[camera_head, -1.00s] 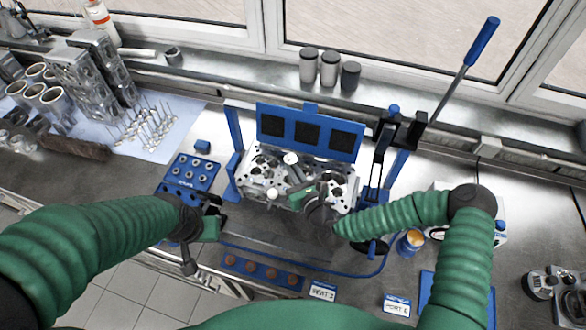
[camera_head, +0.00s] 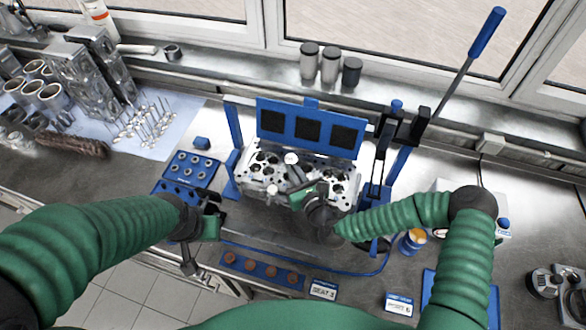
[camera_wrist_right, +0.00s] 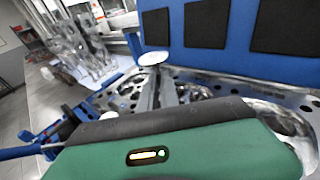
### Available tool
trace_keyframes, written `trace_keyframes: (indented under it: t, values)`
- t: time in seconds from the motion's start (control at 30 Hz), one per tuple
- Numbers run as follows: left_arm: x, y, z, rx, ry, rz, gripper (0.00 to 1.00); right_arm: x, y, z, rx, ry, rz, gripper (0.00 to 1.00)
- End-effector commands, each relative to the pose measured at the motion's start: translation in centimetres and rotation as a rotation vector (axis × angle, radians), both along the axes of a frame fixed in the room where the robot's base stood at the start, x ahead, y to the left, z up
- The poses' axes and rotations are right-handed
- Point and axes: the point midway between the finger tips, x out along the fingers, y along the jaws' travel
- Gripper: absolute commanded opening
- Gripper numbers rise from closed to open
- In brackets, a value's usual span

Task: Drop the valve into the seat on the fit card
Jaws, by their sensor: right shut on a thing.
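The silver cylinder head (camera_head: 255,184) lies in a blue stand at mid-bench, with round openings in its upper face. My right gripper (camera_head: 295,176) is over it, shut on a valve; its fingers also show in the wrist view (camera_wrist_right: 156,82). The valve's pale round head (camera_head: 291,158) faces up at the fingertips and shows in the wrist view (camera_wrist_right: 153,58). Its stem and the seat beneath are hidden. A card (camera_head: 323,289) at the front edge reads SEAT with a number too small to be sure of. My left gripper (camera_head: 208,222) is left of the head, its fingers unclear.
A blue panel with black squares (camera_head: 308,127) stands behind the head. A blue-handled lever press (camera_head: 396,135) is at its right. A blue tray of ringed parts (camera_head: 190,168) lies left. Several loose valves (camera_head: 145,125) lie on a cloth. A PORT card (camera_head: 398,303) is at front right.

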Motion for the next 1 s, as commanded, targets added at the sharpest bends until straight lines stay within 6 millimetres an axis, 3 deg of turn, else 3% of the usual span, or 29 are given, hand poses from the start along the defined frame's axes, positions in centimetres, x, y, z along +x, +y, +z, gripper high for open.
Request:
trace_keyframes:
  t: [0.53, 1.0]
  values:
    - [0.0, 0.0, -1.2, 0.000, 0.000, 0.000, 0.00, 0.0, -0.1, -1.3, -0.001, 0.001, -0.002, 0.00]
    - [0.0, 0.0, -0.9, 0.000, 0.000, 0.000, 0.00, 0.0, -0.1, -0.5, -0.001, 0.001, -0.003, 0.00]
